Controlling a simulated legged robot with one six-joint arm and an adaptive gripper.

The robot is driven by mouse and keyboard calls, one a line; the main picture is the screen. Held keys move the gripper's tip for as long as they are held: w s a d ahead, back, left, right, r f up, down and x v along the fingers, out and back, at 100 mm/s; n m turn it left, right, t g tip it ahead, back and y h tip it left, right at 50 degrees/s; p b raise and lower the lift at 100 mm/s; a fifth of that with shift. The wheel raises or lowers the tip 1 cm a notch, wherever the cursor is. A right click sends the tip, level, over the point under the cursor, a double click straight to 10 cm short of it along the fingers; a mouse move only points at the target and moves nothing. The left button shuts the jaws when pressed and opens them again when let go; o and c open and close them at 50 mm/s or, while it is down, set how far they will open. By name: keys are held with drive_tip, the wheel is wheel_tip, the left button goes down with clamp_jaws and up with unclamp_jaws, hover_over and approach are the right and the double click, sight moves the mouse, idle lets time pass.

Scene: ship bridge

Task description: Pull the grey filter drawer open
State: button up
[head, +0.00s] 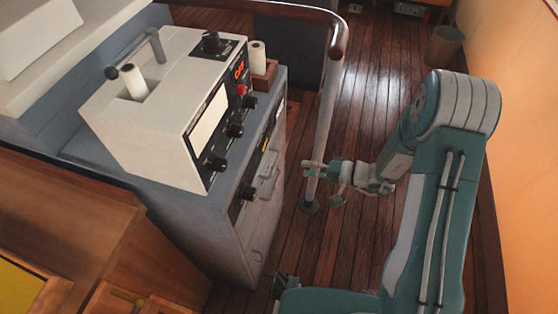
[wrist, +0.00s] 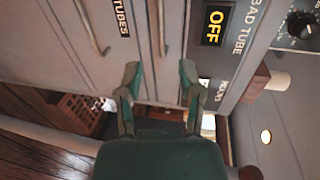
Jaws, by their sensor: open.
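The grey cabinet front in the head view (head: 258,222) carries drawers with bar handles, an upper handle (head: 268,184) and a lower one. The drawer fronts look shut. No label reading "filter" is legible, so I cannot tell which drawer is the filter drawer. In the wrist view one handle (wrist: 158,25) lies ahead of the gap between my fingers, and another handle (wrist: 90,27) is to the left beside a "TUBES" label. My gripper (head: 308,172) is open and empty, to the right of the cabinet front; its fingers also show in the wrist view (wrist: 160,75), apart from the handles.
A cream instrument box (head: 165,100) with knobs stands on the cabinet. A vertical rail post (head: 323,120) rises close to my gripper. An "OFF" display (wrist: 214,25) shows in the wrist view. The wooden floor (head: 375,85) behind is mostly clear, with a bin (head: 444,46) at the far right.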

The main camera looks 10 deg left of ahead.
sight(275, 164)
drive_tip(key=x, duration=1)
drive_tip(key=shift+s+a, duration=0.1)
drive_tip(key=shift+a, duration=0.05)
clamp_jaws()
